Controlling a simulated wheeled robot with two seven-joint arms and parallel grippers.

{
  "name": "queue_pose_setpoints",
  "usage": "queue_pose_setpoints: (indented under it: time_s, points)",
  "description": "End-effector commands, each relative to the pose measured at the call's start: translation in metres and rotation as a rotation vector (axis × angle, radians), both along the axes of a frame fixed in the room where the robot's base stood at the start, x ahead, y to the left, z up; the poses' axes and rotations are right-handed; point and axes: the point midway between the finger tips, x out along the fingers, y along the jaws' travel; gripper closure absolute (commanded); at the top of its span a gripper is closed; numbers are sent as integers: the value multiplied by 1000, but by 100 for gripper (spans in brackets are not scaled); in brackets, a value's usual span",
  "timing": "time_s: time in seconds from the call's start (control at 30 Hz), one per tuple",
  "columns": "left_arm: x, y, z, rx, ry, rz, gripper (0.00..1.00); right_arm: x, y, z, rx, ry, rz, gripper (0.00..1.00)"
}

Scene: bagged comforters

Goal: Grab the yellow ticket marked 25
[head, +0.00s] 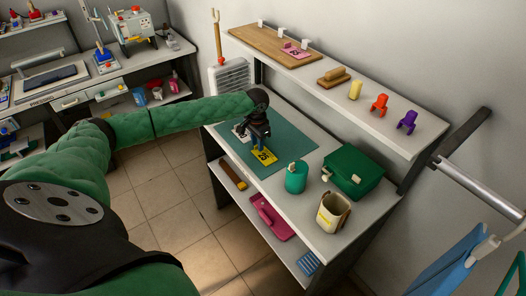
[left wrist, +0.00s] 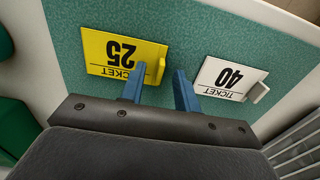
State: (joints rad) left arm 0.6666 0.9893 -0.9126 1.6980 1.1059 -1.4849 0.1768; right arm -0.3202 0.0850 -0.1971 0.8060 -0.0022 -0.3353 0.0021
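The yellow ticket marked 25 (head: 265,158) lies on the teal mat (head: 296,148) on the workbench. In the left wrist view the yellow ticket (left wrist: 106,52) appears upside down, with a small raised yellow tab (left wrist: 161,64) at its right edge. My left gripper (left wrist: 158,70) is open and empty, its two blue fingers apart. In that view the tab appears between the fingertips; I cannot tell how far above it they are. The left gripper (head: 257,145) also shows in the head view, pointing down over the mat by the ticket. My right gripper is not in view.
A white ticket marked 40 (left wrist: 226,77) with its own tab lies close to the right finger. A teal canister (head: 296,178), a green box (head: 353,172) and a cream container (head: 332,212) stand on the bench's right part. A wall shelf (head: 340,85) runs behind.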

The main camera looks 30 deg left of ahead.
Motion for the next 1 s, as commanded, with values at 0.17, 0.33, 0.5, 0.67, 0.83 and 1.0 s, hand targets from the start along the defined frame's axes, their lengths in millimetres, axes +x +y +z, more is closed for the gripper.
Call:
queue_pose_setpoints:
  time_s: [0.17,0.33,0.5,0.67,0.83,1.0]
  points:
    - [0,0,-4,0,1,0,68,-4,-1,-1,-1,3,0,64]
    - [0,0,-4,0,0,0,74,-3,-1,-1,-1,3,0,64]
    - [0,0,-4,0,0,0,100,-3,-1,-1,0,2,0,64]
    - [0,0,-4,0,0,0,100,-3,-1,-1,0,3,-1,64]
    - [0,0,-3,0,0,0,100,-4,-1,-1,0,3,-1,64]
    - [0,0,2,-1,-2,0,100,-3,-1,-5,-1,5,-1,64]
